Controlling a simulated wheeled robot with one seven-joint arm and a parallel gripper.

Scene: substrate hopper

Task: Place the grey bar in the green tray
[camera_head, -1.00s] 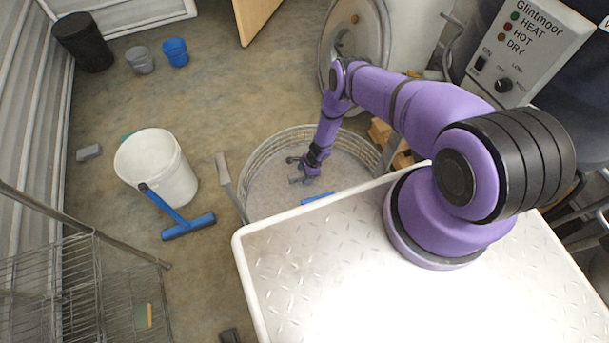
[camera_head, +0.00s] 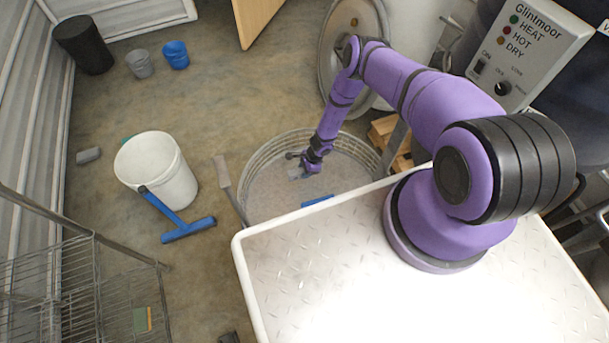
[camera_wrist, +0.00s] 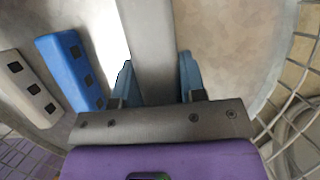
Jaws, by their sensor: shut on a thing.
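My gripper (camera_head: 299,170) is inside a round tub, shut on the grey bar (camera_wrist: 148,40). The bar runs between the two bluish fingers and away from them in the wrist view. In the head view only a small light grey part of the bar (camera_head: 295,174) shows at the fingertips. I cannot make out a green tray for certain; a small green edge (camera_head: 127,137) shows behind the white bucket, mostly hidden.
The tub's wire-like rim (camera_head: 262,146) surrounds my gripper. A blue bar (camera_wrist: 72,68) and a pale bar (camera_wrist: 28,90) lie left of the grey bar in the wrist view.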

